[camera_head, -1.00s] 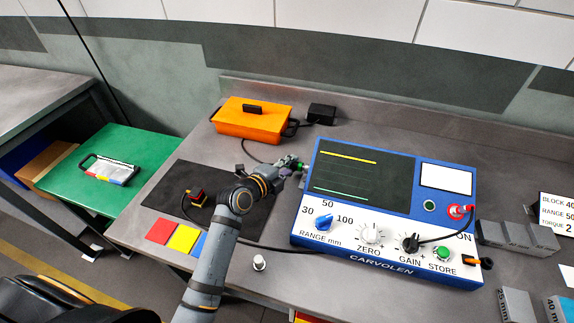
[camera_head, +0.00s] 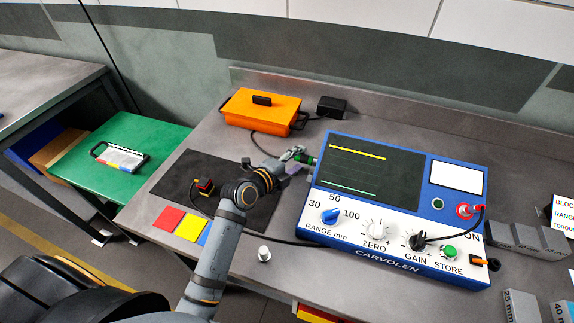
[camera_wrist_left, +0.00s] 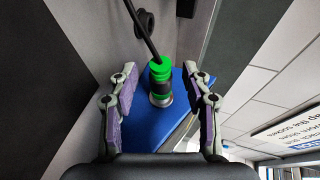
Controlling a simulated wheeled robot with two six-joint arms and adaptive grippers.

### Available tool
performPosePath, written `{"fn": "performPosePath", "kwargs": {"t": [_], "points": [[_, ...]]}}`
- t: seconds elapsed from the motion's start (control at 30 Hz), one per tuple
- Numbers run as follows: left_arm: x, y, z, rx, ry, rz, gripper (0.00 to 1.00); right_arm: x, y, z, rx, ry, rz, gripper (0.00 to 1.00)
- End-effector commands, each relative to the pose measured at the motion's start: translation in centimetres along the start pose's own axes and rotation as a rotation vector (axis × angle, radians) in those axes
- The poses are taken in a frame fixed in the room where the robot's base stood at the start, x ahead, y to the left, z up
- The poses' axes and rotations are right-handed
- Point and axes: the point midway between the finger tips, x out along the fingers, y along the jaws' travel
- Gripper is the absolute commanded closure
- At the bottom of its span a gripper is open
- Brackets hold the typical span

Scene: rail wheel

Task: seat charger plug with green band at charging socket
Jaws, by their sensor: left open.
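The charger plug with the green band (camera_head: 310,160) is at the left side of the blue CARVOLEN instrument (camera_head: 384,257). In the left wrist view the plug (camera_wrist_left: 160,75) has a bright green band, a dark body and a metal ring towards the instrument's blue face (camera_wrist_left: 176,122). Its black cable runs up and away. My left gripper (camera_head: 294,157) is open, with its two fingers apart on either side of the plug and gaps showing between. The charging socket is hidden behind the plug, and I cannot tell how deep the plug sits. My right gripper is not in view.
An orange case (camera_head: 262,109) and a black power box (camera_head: 331,107) stand behind my arm. A dark mat (camera_head: 180,178) holds a small red and black plug (camera_head: 204,188). A white knob-like piece (camera_head: 264,254) stands at the front. Grey blocks (camera_head: 528,238) lie at the right.

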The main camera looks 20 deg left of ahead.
Motion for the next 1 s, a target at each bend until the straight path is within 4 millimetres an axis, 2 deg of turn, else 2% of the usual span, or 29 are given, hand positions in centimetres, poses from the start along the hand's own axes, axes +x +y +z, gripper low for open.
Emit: {"fn": "performPosePath", "kwargs": {"t": [0.3,0.4,0.6,1.0], "points": [[-8.0,0.1,-0.2,0.009,0.005,0.005,0.51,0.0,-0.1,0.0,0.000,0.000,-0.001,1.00],[-9.2,0.1,0.1,0.007,-0.002,0.004,0.51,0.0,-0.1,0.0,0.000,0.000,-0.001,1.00],[-10.4,0.0,-0.1,0.002,0.002,0.001,0.51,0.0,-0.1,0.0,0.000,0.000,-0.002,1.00],[-10.5,0.0,-0.1,0.000,0.003,-0.001,0.51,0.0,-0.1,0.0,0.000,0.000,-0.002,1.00]]}}
